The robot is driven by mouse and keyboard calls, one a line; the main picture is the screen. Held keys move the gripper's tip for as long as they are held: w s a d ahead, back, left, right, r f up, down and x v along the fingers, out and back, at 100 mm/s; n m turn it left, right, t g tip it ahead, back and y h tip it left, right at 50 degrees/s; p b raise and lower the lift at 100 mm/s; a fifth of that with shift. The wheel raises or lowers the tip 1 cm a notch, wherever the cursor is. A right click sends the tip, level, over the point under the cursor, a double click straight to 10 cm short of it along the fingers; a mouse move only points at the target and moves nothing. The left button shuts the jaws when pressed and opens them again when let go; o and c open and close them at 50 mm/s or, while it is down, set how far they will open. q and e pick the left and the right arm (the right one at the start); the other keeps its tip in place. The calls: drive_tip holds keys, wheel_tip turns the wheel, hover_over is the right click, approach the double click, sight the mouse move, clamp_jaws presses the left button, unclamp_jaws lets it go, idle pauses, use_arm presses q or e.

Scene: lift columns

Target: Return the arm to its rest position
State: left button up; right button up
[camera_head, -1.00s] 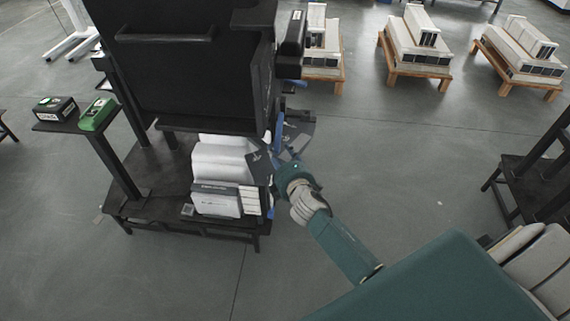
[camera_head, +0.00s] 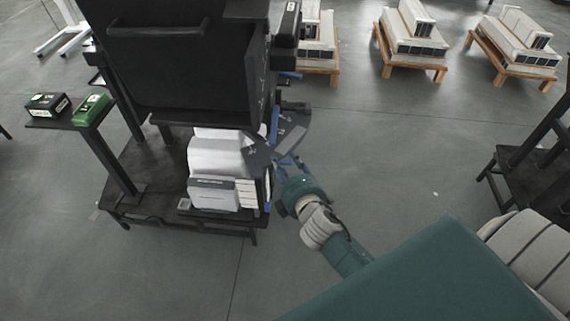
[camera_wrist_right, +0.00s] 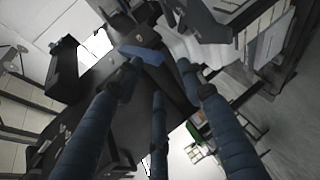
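My right arm, teal with a pale grey wrist, comes in from the lower right of the head view. Its gripper (camera_head: 287,160) has blue fingers and is beside the right side of the black column unit (camera_head: 160,75), by dark grey plates (camera_head: 293,128). Whether it touches the plates cannot be told. In the right wrist view the fingers of this gripper (camera_wrist_right: 158,72) are spread apart, with no held object visible between them. My left gripper is not in view.
White and grey boxes (camera_head: 213,194) sit on the column's low black base (camera_head: 145,215). A side shelf (camera_head: 60,122) holds a green box (camera_head: 91,109) and a black box (camera_head: 47,104). A black stand (camera_head: 510,178) is at right. Wooden pallets (camera_head: 410,70) stand behind. Floor between is clear.

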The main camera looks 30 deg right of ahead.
idle(0.4)
drive_tip(key=s+a+f+m+g+y, duration=0.15)
drive_tip(key=s+f, duration=0.35)
drive_tip(key=f, duration=0.5)
drive_tip(key=s+f+m+g, duration=0.25)
drive_tip(key=s+f, duration=0.25)
drive_tip(key=f, duration=0.5)
drive_tip(key=s+a+f+m+g, duration=0.1)
drive_tip(key=s+f+g, duration=0.3)
drive_tip(key=f, duration=0.6)
drive_tip(key=s+f+m+g, duration=0.1)
drive_tip(key=s+f, duration=0.4)
drive_tip(key=s, duration=0.6)
drive_tip(key=s+a+f+m+g+y, duration=0.1)
drive_tip(key=s+f+m+g, duration=0.1)
drive_tip(key=s+f, duration=0.4)
drive_tip(key=s+a+f+m+g, duration=0.1)
drive_tip(key=s+f+m, duration=0.3)
drive_tip(key=s, duration=1.3)
wheel_tip(320, 180, down, 2)
drive_tip(key=shift+f+g, duration=0.25)
drive_tip(key=shift+g, duration=0.45)
